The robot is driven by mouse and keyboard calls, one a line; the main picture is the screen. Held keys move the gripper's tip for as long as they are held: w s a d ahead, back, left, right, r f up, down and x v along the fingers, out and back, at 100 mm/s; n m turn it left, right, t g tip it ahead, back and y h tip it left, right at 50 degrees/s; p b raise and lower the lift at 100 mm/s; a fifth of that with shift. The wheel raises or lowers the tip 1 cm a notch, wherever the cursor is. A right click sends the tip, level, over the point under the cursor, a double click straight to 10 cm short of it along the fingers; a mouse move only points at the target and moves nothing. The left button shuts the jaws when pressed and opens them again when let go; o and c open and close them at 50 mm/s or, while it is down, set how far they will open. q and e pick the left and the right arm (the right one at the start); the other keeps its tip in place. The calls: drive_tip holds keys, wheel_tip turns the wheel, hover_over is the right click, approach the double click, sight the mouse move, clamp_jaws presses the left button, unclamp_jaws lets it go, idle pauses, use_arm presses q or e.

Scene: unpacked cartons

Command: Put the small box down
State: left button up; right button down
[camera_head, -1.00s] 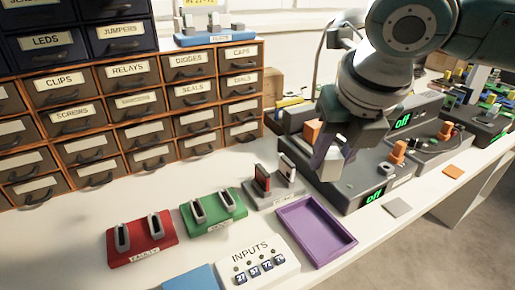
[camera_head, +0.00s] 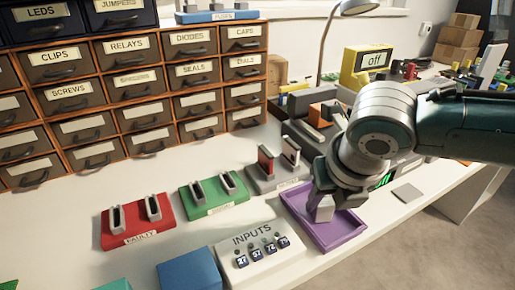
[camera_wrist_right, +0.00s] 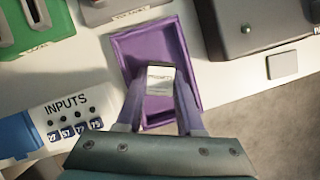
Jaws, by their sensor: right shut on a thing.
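The small box (camera_head: 324,208) is a light grey-white block between the fingers of my right gripper (camera_head: 320,195), over the purple tray (camera_head: 350,238). In the right wrist view the box (camera_wrist_right: 160,79) sits between the two purple-grey fingertips of the right gripper (camera_wrist_right: 159,92), with a printed label on its face. The purple tray (camera_wrist_right: 124,48) lies around and behind it there. I cannot tell whether the box touches the tray floor. My left gripper is not in view.
Left of the tray are the white INPUTS panel (camera_head: 262,258), a green holder (camera_head: 213,198) and a red FAULTY holder (camera_head: 138,222). Labelled drawers (camera_head: 130,90) stand at the back.

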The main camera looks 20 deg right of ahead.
drive_tip(key=c, duration=0.8)
unclamp_jaws()
drive_tip(key=shift+f, duration=0.1)
